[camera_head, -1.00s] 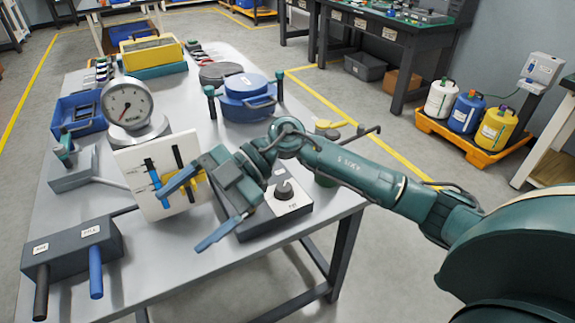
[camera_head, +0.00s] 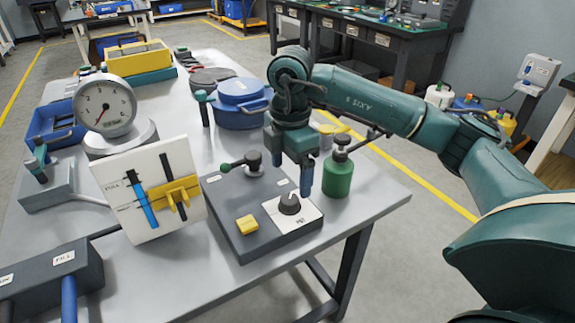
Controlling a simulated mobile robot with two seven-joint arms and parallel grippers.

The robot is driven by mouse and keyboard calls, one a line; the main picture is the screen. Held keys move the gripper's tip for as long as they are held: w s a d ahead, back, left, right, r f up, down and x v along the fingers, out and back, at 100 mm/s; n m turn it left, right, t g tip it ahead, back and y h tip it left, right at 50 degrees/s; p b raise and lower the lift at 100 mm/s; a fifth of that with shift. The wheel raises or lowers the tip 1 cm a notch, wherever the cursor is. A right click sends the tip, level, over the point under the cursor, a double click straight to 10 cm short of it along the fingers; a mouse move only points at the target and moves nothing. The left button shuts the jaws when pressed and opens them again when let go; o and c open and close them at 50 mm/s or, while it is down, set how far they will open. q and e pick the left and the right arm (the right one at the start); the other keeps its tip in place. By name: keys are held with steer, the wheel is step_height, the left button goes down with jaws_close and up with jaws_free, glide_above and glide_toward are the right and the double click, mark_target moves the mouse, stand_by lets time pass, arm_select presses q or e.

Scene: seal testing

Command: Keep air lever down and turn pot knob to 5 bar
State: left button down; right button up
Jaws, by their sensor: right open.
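The pot knob (camera_head: 290,203) is a dark round knob on a white dial plate (camera_head: 306,213) at the right front of a grey control box (camera_head: 262,243). My right gripper (camera_head: 291,180) points down just above the knob, open, with nothing seen between its fingers; I cannot tell whether a finger touches the knob. A lever with a green ball end (camera_head: 226,167) lies to the left on the same box. A black handle (camera_head: 5,309) and a blue handle (camera_head: 68,298) hang from a dark labelled box (camera_head: 85,262) at lower left. I cannot tell which is the air lever. My left gripper is not in view.
A yellow button (camera_head: 247,224) is on the control box. A green bottle (camera_head: 338,177) stands close right of my gripper. A gauge (camera_head: 104,105) and a white panel with a yellow slider (camera_head: 175,195) stand to the left. A blue pot (camera_head: 240,100) is behind.

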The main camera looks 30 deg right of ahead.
mark_target(290, 199)
step_height(290, 199, down, 5)
steer(key=b, duration=0.3)
steer(key=shift+r, duration=0.1)
steer(key=shift+f+b, duration=0.6)
steer(key=shift+f, duration=0.5)
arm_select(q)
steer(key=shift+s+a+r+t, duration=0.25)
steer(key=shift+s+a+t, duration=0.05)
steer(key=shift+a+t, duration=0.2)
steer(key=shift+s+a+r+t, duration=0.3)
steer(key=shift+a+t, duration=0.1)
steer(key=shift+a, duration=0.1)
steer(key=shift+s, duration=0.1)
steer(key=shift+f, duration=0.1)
